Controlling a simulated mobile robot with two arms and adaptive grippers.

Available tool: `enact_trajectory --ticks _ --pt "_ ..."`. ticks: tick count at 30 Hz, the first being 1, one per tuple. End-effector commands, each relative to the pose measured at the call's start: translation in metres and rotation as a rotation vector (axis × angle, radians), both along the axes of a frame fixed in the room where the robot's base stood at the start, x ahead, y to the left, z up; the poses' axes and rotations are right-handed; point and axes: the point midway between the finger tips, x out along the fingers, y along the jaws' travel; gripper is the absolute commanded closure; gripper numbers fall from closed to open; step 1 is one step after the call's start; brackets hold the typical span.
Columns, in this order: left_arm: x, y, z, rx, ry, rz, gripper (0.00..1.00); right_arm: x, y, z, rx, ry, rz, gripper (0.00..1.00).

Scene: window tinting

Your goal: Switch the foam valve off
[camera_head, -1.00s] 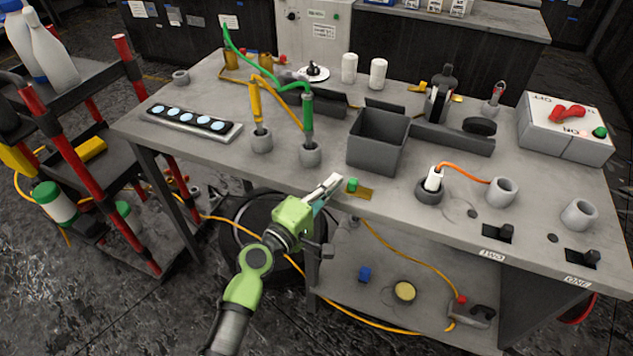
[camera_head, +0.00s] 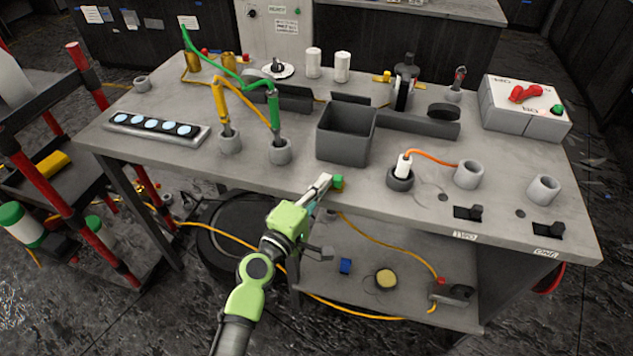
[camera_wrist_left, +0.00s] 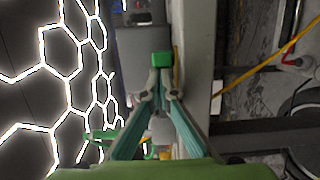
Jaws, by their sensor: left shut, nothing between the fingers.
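A small green block (camera_head: 338,182) sits at the front edge of the workbench (camera_head: 290,182); it looks like the foam valve's handle, but I read no label on it. My left gripper (camera_head: 325,181) is shut and empty, its fingertips right beside the green block on its left. In the left wrist view the closed fingertips (camera_wrist_left: 159,88) point at the green block (camera_wrist_left: 161,59) just ahead of them. Whether they touch it, I cannot tell. Much of the valve's base is hidden. My right gripper is not in view.
A grey open bin (camera_head: 347,137) stands behind the green block. Yellow and green nozzles stand in holders (camera_head: 280,152) to the left. A white-tipped tool (camera_head: 404,165) with an orange cable is to the right. Yellow hoses hang below the bench.

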Motion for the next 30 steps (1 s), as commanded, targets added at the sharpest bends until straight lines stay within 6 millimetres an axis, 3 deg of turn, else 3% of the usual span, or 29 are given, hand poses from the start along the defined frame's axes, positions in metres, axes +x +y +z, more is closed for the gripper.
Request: enact_trajectory --ticks 8,21,30 --pt "-0.011 0.003 -0.002 0.002 0.003 -0.008 1.0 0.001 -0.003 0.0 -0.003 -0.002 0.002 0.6" --pt "-0.084 0.052 -0.002 0.002 0.002 -0.005 1.0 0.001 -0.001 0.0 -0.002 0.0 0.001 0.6" --pt "-0.102 0.064 0.0 -0.001 0.001 -0.001 1.0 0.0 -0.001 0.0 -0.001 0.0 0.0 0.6"
